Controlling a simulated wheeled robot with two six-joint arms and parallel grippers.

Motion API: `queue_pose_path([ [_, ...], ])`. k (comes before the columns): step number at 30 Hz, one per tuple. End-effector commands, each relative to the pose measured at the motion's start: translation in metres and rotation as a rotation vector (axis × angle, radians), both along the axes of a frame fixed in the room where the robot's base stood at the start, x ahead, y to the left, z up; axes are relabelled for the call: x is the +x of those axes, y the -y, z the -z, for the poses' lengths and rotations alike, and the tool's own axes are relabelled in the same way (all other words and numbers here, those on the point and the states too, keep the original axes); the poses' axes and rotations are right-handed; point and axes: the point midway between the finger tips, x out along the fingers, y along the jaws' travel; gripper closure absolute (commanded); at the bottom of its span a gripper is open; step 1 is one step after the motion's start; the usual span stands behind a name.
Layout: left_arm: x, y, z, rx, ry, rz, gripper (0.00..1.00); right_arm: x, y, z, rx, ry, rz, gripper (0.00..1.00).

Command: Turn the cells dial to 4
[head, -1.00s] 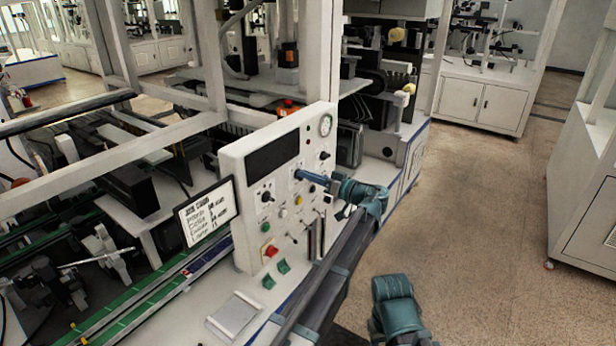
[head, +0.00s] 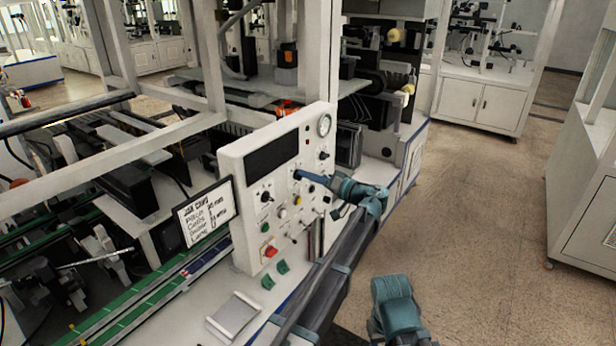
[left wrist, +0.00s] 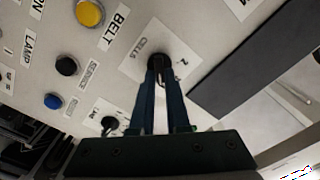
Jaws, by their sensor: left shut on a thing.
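The cells dial (left wrist: 158,58) is a small black knob on a white plate marked CELLS, with a digit that looks like a 2 beside it. My left gripper (left wrist: 160,82) is shut on the dial, one dark finger on each side. In the head view my left gripper (head: 301,175) reaches the white control panel (head: 238,165) from the right, and its fingers hide the dial there. I cannot tell which number the dial points to. My right gripper is not in view.
Other knobs and buttons sit close by, including a yellow button (left wrist: 90,12) by the BELT label and a blue button (left wrist: 53,101). A black display (head: 271,154) is above. A text card (head: 205,213) stands left of the panel. The floor at right is clear.

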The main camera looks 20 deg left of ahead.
Motion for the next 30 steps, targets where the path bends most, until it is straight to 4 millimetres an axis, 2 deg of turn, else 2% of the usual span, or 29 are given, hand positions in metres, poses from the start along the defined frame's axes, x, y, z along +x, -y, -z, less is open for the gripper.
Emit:
queue_pose_path([
  [8,0.0004,0.0011,0.0002,0.0,-0.002,0.002,1.0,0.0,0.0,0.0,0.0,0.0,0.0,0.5],
  [9,0.0004,0.0011,0.0002,0.0,-0.002,0.002,0.83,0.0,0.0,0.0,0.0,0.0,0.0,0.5],
  [13,0.0003,0.0009,0.0001,0.0,-0.001,0.001,0.59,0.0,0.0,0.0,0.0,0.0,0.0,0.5],
  [14,0.0003,0.0007,0.0001,0.0,-0.001,0.001,0.56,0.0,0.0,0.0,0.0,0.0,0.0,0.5],
  [30,-0.0025,0.0,0.0,0.0,0.0,0.0,0.56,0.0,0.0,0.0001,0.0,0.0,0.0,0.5],
])
